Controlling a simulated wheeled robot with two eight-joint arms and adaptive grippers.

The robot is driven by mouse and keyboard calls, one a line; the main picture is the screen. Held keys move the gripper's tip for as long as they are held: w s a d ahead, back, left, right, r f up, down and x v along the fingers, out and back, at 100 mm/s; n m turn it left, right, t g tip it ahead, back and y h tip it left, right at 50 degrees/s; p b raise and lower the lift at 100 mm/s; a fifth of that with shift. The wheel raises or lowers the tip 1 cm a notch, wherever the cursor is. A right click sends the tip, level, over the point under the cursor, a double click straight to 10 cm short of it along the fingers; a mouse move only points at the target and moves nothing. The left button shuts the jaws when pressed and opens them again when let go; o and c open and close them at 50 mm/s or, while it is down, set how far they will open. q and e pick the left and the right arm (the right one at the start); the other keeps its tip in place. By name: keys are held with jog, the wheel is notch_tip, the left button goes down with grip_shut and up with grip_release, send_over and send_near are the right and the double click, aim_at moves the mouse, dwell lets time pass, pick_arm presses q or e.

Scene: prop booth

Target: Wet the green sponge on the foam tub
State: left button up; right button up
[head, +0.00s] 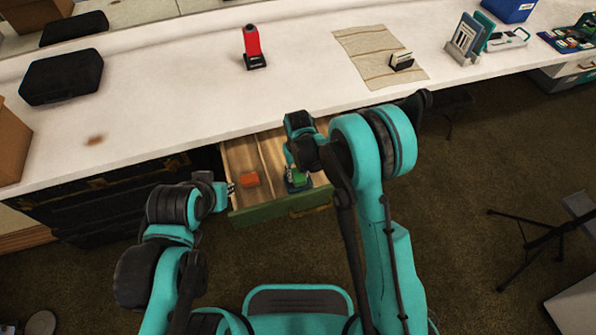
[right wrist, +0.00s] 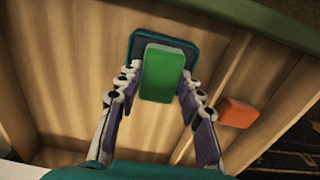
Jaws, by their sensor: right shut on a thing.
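The green sponge (right wrist: 163,72) is a green block between the fingers of my right gripper (right wrist: 161,80) in the right wrist view. The jaws are shut on it. In the head view the sponge (head: 297,173) shows partly behind the gripper (head: 294,166). The foam tub (right wrist: 189,107) is a dark teal, shallow square. It lies directly under the sponge in the wrist view and shows in the head view (head: 297,187). I cannot tell whether sponge and tub touch. My left gripper (head: 231,188) is at the drawer's left side; its jaw opening is too small to judge.
The open wooden drawer (head: 270,213) has a green front and dividers. An orange block (head: 249,180) lies in it, left of the tub. On the white counter (head: 190,100) stand a red device (head: 252,42), a black case (head: 62,77) and a striped cloth (head: 365,48).

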jog(key=shift+f+b, duration=0.55)
jog(key=shift+b, duration=0.05)
dwell(2.1)
jog(key=shift+r, duration=0.1)
jog(key=shift+r+p, duration=2.15)
jog(key=shift+r, duration=1.3)
jog(key=shift+d, duration=0.1)
